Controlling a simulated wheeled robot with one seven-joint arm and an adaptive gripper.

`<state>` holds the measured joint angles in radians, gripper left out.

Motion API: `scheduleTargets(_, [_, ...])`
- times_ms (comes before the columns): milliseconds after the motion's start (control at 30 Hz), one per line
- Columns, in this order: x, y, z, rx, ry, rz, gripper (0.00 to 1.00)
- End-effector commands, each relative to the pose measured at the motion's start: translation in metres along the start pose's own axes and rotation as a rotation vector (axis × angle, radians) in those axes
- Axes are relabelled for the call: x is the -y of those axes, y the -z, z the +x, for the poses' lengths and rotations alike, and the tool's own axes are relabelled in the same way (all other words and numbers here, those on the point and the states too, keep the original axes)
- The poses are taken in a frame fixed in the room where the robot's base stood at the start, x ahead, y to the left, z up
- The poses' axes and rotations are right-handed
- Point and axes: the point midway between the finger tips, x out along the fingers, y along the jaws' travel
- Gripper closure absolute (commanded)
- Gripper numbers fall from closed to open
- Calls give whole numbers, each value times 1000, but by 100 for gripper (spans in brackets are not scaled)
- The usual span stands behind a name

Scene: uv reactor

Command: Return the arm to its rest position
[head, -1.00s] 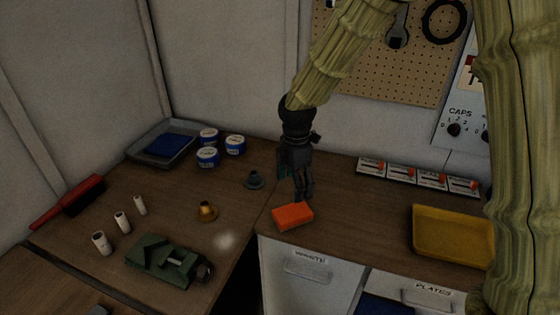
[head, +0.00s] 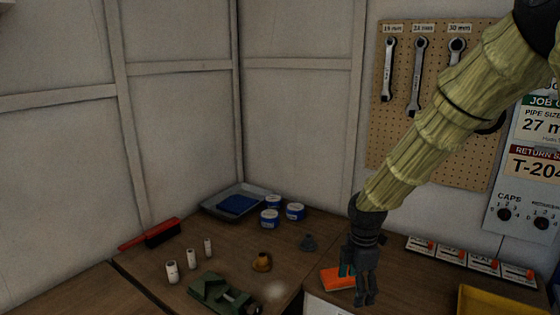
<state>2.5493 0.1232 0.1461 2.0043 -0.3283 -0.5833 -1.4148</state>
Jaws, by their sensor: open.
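My gripper (head: 366,298) hangs at the lower end of my arm, pointing down over the right-hand bench in the head view. Its fingers are open and I see nothing held in them. An orange block (head: 337,279) lies on the bench behind and left of the fingers, partly hidden by them. My arm, in a pale green ribbed cover, slants up to the right and hides part of the pegboard.
On the left bench (head: 222,261) are a green vise (head: 215,292), several white cylinders (head: 191,258), a brass fitting (head: 261,261), a grey fitting (head: 308,243), blue-white tins (head: 270,218), a red brush (head: 155,235) and a grey tray (head: 214,209). A yellow tray (head: 480,300) stands right. Wrenches hang on the pegboard (head: 390,145).

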Motion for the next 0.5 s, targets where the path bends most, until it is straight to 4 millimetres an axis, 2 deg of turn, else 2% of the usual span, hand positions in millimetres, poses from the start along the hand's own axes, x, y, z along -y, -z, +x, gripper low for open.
scheduleTargets(367, [22,9,64,-39,11,175,19])
scheduleTargets(500, [35,14,95,-57,17,270,19])
